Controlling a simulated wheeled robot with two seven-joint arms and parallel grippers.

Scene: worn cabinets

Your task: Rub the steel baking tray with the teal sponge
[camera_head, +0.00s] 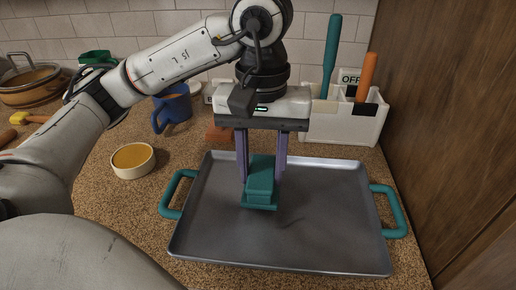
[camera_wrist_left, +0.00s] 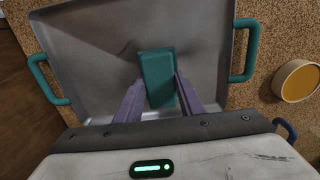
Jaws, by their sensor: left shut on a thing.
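The steel baking tray (camera_head: 322,225) is a grey rectangle with teal side handles, flat on the counter. It also shows in the left wrist view (camera_wrist_left: 95,60). The teal sponge (camera_head: 261,183) is a block with a wider base. It is between the fingers of my left gripper (camera_head: 262,180), which points down and is shut on it. The sponge is over the left-middle part of the tray and appears to be at its surface; exact contact is hard to tell. In the left wrist view the sponge (camera_wrist_left: 157,78) sits between the purple fingers. My right gripper is not in view.
A white caddy (camera_head: 345,125) with a teal and an orange handle stands behind the tray. A blue mug (camera_head: 173,108) and a small bowl (camera_head: 133,161) stand to the left. A wooden cabinet side (camera_head: 450,120) rises close on the right. A tiled wall is behind.

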